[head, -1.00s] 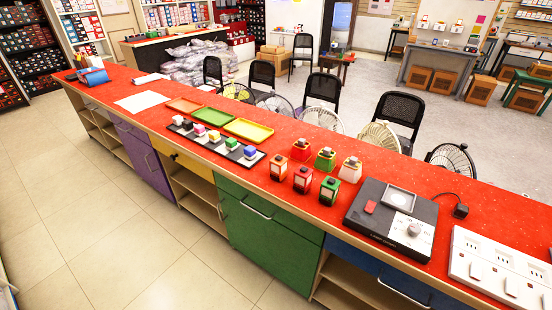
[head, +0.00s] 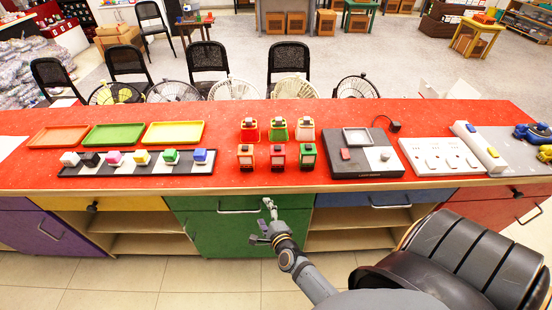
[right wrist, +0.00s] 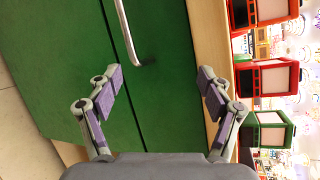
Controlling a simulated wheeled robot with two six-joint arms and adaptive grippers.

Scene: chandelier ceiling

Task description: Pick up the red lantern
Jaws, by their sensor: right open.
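A red lantern (head: 278,156) with a pale panel stands upright in the middle of the front row on the red counter. It also shows in the right wrist view (right wrist: 268,78), on the right between an orange lantern (right wrist: 272,10) and a green lantern (right wrist: 268,132). Another reddish lantern (head: 249,131), of a different shape, stands back left. My right gripper (head: 263,222) is open and empty in front of the green cabinet, below the counter edge and apart from the lanterns. Its spread fingers show in the right wrist view (right wrist: 157,88). My left gripper is out of view.
Green (head: 308,157) and orange (head: 246,157) lanterns flank the red one closely; a green (head: 277,131) and a white lantern (head: 305,131) stand behind. A black scale (head: 365,158) is to the right. A metal drawer handle (head: 238,211) juts from the cabinet near my gripper.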

